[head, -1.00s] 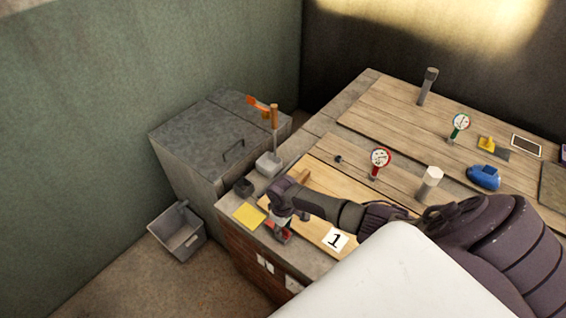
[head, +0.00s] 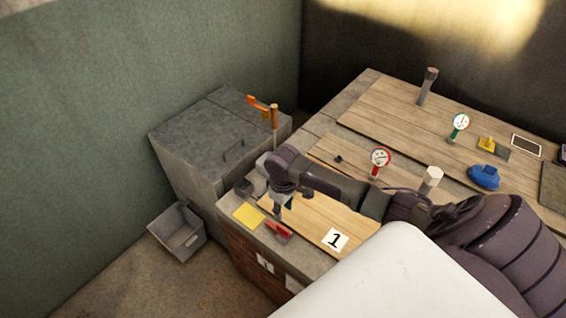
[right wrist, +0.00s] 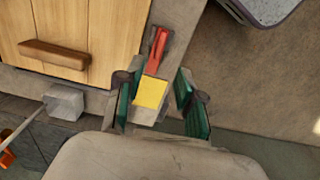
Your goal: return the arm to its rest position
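My right arm reaches in from the right over the workbench. Its gripper (head: 283,206) points down above the bench's near left corner. In the right wrist view the green-padded fingers (right wrist: 160,95) stand apart with nothing held between them. Beyond them lie a yellow square (right wrist: 152,92) and a red object (right wrist: 157,50) on the bench top. The red object (head: 278,231) lies just below the gripper in the head view, apart from it. The yellow square (head: 249,215) is to its left. My left gripper is not in view.
A wooden board marked 1 (head: 335,239) lies under my right forearm. An orange-handled lever post (head: 274,115) stands behind the gripper. Gauges (head: 381,158), a white-topped post (head: 432,176) and a blue object (head: 484,176) stand farther right. A grey bin (head: 165,232) sits on the floor left.

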